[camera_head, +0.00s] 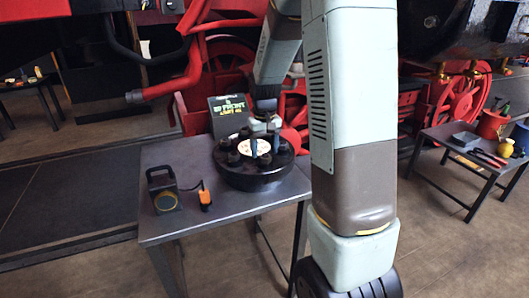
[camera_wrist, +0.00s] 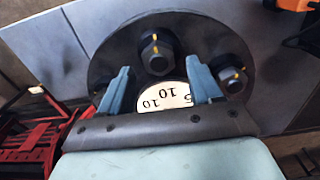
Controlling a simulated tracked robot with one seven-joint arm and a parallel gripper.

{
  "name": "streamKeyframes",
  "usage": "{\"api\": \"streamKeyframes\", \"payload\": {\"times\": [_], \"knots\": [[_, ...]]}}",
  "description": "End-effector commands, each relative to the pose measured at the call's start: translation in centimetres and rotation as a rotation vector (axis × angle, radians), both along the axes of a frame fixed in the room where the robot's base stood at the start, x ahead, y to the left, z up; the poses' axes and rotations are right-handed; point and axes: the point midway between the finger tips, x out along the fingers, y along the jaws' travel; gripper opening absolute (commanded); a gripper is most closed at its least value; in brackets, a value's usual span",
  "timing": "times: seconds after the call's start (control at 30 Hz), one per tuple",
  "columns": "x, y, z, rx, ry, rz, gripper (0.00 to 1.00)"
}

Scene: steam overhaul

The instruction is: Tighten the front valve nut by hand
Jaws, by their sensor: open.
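A black round valve cover (camera_head: 252,178) lies on the grey table, with several dark nuts around its top and a white dial (camera_head: 257,147) in the middle. My gripper (camera_head: 265,143) points down over the cover, fingers apart. In the wrist view my gripper (camera_wrist: 159,65) is open and empty. A hex nut with yellow marks (camera_wrist: 157,54) shows between and beyond the fingertips; I cannot tell whether they touch it. A second marked nut (camera_wrist: 232,75) is right of the right finger. The dial (camera_wrist: 167,97) shows between the fingers. Which nut is the front one is unclear.
The table (camera_head: 165,228) also holds a dark handled device (camera_head: 163,190), an orange-and-black tool (camera_head: 205,197) and a black sign (camera_head: 233,113) behind the cover. A second table (camera_head: 470,152) with tools stands right. Red machinery rises behind.

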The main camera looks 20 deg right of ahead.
Motion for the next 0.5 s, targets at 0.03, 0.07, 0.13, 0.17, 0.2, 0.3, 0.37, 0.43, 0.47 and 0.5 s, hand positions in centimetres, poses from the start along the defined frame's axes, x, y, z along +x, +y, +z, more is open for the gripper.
{"api": "streamKeyframes", "payload": {"times": [0.03,0.07,0.13,0.17,0.2,0.3,0.37,0.43,0.47,0.5], "knots": [[0.1,0.0,1.0,0.000,-0.006,0.000,0.64],[0.1,0.0,1.5,0.000,-0.006,0.000,0.64],[0.1,0.0,2.9,0.000,-0.006,0.000,0.64],[0.1,0.0,3.5,0.000,-0.007,0.000,0.64],[0.1,0.0,4.3,0.000,-0.006,-0.001,0.64],[0.1,0.0,6.3,0.000,-0.007,-0.001,0.64],[0.1,0.0,7.4,0.000,-0.006,-0.001,0.64],[0.1,0.0,8.7,0.000,-0.006,-0.001,0.64],[0.1,0.0,9.2,-0.001,-0.005,-0.001,0.64],[0.1,0.0,9.7,-0.001,-0.005,0.000,0.64]]}}
